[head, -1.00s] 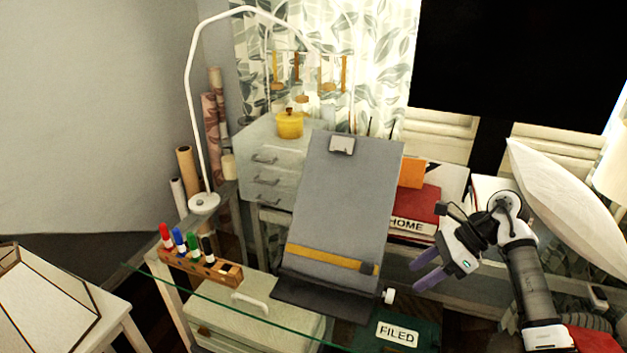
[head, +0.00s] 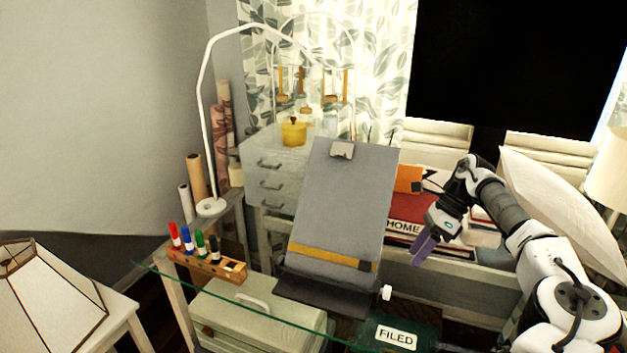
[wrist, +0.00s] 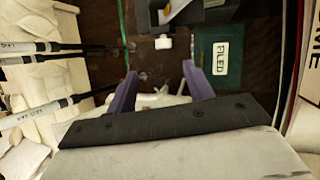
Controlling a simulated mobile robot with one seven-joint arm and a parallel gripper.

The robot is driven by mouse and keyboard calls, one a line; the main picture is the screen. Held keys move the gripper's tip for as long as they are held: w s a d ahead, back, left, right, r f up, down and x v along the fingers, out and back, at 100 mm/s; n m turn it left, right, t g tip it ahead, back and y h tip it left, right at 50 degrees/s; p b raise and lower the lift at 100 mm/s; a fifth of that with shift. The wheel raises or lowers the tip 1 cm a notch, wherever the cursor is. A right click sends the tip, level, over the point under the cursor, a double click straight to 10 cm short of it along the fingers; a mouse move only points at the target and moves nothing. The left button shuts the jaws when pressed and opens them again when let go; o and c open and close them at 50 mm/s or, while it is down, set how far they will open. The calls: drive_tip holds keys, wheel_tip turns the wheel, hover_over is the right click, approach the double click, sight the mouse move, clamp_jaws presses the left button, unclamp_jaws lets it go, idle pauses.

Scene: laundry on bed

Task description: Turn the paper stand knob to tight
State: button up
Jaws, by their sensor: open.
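The grey paper stand (head: 342,205) stands tilted back on the glass table, with a clip at its top and a yellow ruler across its lower part. Its white knob (head: 386,293) sticks out at the lower right side of the stand. The knob also shows in the wrist view (wrist: 163,42), beyond the fingertips. My gripper (head: 421,250) is to the right of the stand, above and to the right of the knob, pointing down. In the wrist view its two purple fingers (wrist: 160,88) are apart with nothing held between them.
A wooden marker holder (head: 207,266) stands at the table's left. Red HOME binder (head: 408,212) lies behind my gripper. A white pillow (head: 560,205) is at the right.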

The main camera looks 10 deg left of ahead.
drive_tip(key=p+x, duration=0.2)
drive_tip(key=x, duration=0.3)
drive_tip(key=p+x, duration=0.2)
drive_tip(key=x, duration=0.4)
drive_tip(key=shift+w+f, duration=0.1)
drive_tip(key=shift+w, duration=0.1)
drive_tip(key=shift+s+f+t+p, duration=0.1)
drive_tip(key=shift+f+t+p, duration=0.1)
drive_tip(key=shift+t+p, duration=0.1)
drive_tip(key=shift+s+t+h, duration=0.1)
drive_tip(key=shift+t+h, duration=0.3)
drive_tip(key=shift+d+r, duration=0.1)
drive_tip(key=shift+r, duration=0.05)
drive_tip(key=b+v, duration=0.4)
drive_tip(key=v, duration=0.9)
drive_tip(key=w+a+r+m+t+y+b, duration=0.1)
drive_tip(key=w+a+r+t+y, duration=0.1)
drive_tip(key=a, duration=0.5)
drive_tip(key=w+a+r+m+t+y, duration=0.1)
drive_tip(key=w+a+r+y, duration=0.1)
drive_tip(key=a+r+y, duration=0.3)
drive_tip(key=w+a+r+m+t+y+b, duration=0.1)
drive_tip(key=a+r, duration=0.4)
drive_tip(key=a, duration=0.6)
drive_tip(key=shift+w+a+t+y+b, duration=0.15)
drive_tip(key=shift+w+t+y+b, duration=0.2)
drive_tip(key=shift+w+t+y, duration=0.75)
